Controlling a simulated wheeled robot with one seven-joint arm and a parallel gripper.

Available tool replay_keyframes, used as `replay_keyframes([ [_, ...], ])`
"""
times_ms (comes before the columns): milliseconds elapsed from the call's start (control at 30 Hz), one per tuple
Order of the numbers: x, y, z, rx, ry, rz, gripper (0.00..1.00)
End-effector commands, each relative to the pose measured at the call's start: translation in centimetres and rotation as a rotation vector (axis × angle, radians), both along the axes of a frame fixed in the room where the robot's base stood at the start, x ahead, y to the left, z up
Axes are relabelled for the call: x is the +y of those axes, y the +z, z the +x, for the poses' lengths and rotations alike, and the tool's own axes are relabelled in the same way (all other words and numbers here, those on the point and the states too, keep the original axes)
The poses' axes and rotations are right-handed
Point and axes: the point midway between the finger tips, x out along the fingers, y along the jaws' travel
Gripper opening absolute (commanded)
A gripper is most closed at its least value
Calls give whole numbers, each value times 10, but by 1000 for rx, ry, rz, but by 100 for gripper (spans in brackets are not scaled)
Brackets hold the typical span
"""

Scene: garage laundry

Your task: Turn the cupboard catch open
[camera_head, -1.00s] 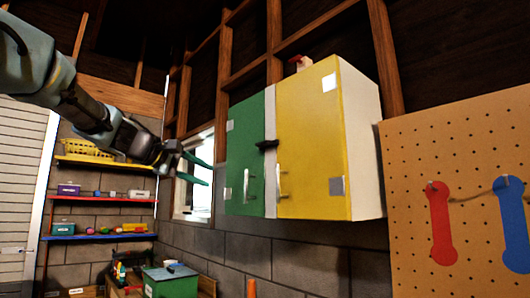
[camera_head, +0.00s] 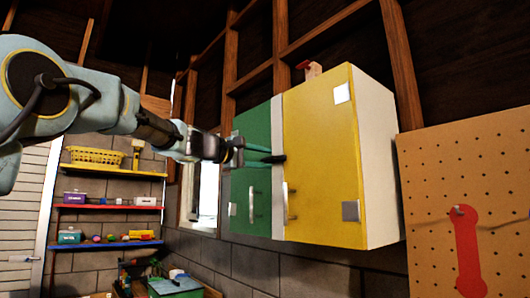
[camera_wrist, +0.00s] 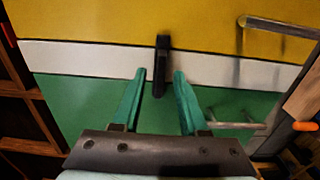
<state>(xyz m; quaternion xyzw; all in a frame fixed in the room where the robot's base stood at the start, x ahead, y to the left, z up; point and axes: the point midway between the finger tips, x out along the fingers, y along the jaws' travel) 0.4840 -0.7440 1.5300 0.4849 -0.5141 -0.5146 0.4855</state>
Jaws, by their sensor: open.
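The cupboard has a green door (camera_head: 257,198) on the left and a yellow door (camera_head: 322,170) on the right, both shut. A pale strip (camera_head: 278,190) runs between them. The black catch (camera_head: 279,158) lies across this strip; in the wrist view the catch (camera_wrist: 161,66) reaches from the strip's yellow-door edge over onto the green door. My gripper (camera_head: 262,156) is open in front of the green door. In the wrist view my gripper (camera_wrist: 160,82) has its green fingers on either side of the catch's end, with gaps on both sides. Whether they touch the door is unclear.
Metal handles show on the green door (camera_head: 251,205) and yellow door (camera_head: 286,203), below the catch. A pegboard (camera_head: 468,190) is at the right. Shelves (camera_head: 110,206) with small items stand behind at the left.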

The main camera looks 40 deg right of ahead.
Motion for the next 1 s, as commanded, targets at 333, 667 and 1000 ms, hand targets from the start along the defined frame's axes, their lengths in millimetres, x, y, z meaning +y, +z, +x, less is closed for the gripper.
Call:
replay_keyframes([
  [333,-7,0,0,-1,1,0,42],
  [667,-7,0,0,-1,1,0,11],
  [1000,-7,-1,0,-1,1,1,0],
])
